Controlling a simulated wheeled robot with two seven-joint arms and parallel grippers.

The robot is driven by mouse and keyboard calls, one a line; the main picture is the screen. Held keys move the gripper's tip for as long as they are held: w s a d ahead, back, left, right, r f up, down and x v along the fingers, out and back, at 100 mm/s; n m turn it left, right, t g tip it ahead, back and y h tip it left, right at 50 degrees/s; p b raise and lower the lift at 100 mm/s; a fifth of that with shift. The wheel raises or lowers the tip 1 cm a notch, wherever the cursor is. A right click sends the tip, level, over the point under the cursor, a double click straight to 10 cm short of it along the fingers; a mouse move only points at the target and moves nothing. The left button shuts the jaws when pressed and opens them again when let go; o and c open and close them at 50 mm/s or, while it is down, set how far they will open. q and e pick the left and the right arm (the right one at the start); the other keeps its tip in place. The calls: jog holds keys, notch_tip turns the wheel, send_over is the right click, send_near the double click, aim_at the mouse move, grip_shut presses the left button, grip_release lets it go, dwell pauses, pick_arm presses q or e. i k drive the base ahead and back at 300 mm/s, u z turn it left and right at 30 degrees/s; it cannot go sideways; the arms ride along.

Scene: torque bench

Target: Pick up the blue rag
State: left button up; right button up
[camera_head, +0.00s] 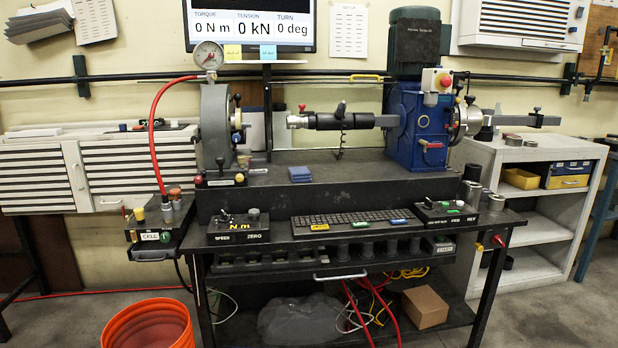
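The blue rag (300,174) looks like a small, flat, folded blue pad. It lies on the raised dark top of the torque bench (340,190), left of centre and near its front edge. It sits below the horizontal shaft tool, and nothing covers it. Neither of my grippers is in view, and nothing is touching the rag.
A grey round housing (217,125) with a red hose stands left of the rag. A blue gearbox (418,125) stands to the right. A keyboard (347,222) and two control boxes lie on the lower front ledge. An orange bucket (150,325) stands on the floor.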

aim_at(299, 174)
jog(key=z, duration=0.65)
jog(key=i, duration=0.95)
jog(key=z, duration=0.4)
